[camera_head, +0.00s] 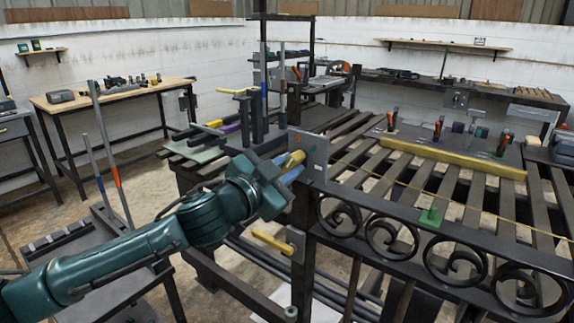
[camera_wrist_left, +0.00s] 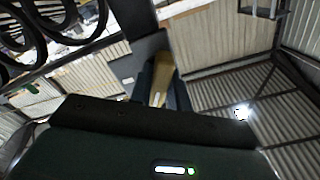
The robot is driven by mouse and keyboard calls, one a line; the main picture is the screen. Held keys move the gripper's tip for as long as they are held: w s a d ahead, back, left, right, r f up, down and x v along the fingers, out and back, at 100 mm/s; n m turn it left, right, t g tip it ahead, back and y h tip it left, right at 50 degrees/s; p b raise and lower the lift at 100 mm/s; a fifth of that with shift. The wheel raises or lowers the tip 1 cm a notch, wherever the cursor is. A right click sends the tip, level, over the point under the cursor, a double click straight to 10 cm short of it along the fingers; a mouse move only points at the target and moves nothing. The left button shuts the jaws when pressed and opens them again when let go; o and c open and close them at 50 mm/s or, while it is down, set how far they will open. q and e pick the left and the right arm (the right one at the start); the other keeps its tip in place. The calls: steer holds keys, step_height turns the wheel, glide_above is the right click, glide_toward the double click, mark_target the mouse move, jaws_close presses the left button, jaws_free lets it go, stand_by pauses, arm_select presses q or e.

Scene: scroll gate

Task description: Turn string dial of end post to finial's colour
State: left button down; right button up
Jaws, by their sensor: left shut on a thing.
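The grey upright plate (camera_head: 311,153) stands on top of the end post (camera_head: 302,205) and carries a small orange-red mark. A yellow handle (camera_head: 293,159) sits at its left face. My left gripper (camera_head: 288,171) is shut on this yellow handle, whose end also shows between the dark fingers in the left wrist view (camera_wrist_left: 159,97). The fingers hide part of it. A second yellow handle (camera_head: 271,242) sticks out from a lower plate (camera_head: 296,244) on the same post. I cannot make out a finial or its colour. My right gripper is not in view.
Iron scrolls (camera_head: 393,238) hang below the rail. A slatted bench (camera_head: 360,175) holds a yellow bar (camera_head: 452,158) and tools. Two tall rods (camera_head: 107,150) stand left.

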arm_select(q)
steer(key=shift+n+p, duration=0.35)
steer(key=shift+n, duration=1.05)
steer(key=shift+n+p, duration=0.85)
steer(key=shift+n, duration=0.75)
steer(key=shift+p, duration=0.45)
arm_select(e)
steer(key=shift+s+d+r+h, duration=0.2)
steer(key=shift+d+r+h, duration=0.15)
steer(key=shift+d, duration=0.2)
arm_select(q)
steer(key=shift+n, duration=0.3)
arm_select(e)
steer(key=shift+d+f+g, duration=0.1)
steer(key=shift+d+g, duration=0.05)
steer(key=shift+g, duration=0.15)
arm_select(q)
steer(key=c, duration=1.3)
jaws_free()
steer(key=shift+s, duration=0.1)
